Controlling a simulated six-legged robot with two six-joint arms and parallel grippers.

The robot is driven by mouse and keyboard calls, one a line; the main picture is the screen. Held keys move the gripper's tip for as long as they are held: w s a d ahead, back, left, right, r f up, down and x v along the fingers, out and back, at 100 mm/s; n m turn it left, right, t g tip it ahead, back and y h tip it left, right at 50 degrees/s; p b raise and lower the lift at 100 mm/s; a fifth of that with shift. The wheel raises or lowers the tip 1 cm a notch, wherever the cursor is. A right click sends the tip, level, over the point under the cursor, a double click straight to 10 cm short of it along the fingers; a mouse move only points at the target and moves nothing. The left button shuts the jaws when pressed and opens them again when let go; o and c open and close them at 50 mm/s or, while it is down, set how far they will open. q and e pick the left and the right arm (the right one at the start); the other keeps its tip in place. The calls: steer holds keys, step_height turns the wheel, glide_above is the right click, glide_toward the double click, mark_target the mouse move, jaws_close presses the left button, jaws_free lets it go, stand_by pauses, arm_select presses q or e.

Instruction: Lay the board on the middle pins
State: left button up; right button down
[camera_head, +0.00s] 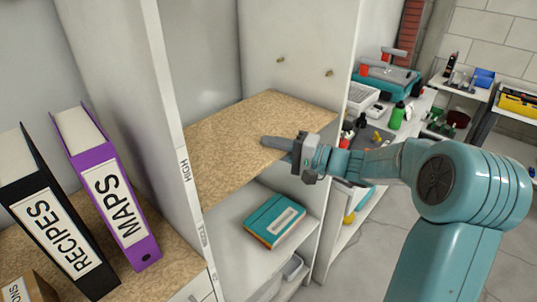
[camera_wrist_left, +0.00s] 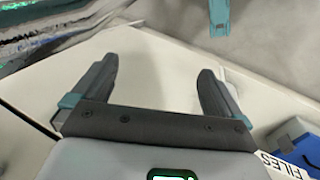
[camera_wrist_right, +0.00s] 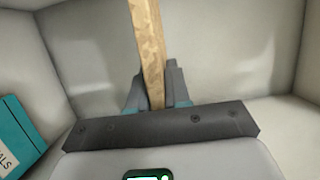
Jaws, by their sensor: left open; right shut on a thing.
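The board (camera_head: 240,132) is a tan, speckled panel, lying roughly level inside the open white bay. My right gripper (camera_head: 277,143) is shut on its front edge. In the right wrist view the board (camera_wrist_right: 149,45) shows edge-on between the fingers (camera_wrist_right: 155,85). Two brass pins, one further back (camera_head: 280,60) and one nearer the front (camera_head: 329,73), stick out of the right wall above the board. No pins show beneath the board, so I cannot tell whether it touches any. My left gripper (camera_wrist_left: 160,75) is open and empty in the left wrist view.
A white upright (camera_head: 172,90) with a HIGH label (camera_head: 184,170) borders the bay's left side. A teal book (camera_head: 273,221) lies on the shelf below the board. RECIPES (camera_head: 50,225) and MAPS (camera_head: 108,190) binders stand left. A cluttered bench (camera_head: 405,125) is at the right.

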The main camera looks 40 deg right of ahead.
steer(key=f+b, duration=0.1)
steer(key=f, duration=0.2)
steer(key=shift+s+f, duration=0.15)
steer(key=shift+s, duration=0.05)
steer(key=c, duration=1.1)
jaws_free()
steer(key=shift+w+d+f, duration=0.1)
steer(key=shift+w+f, duration=0.05)
steer(key=shift+f, duration=0.05)
steer(key=shift+r, duration=0.15)
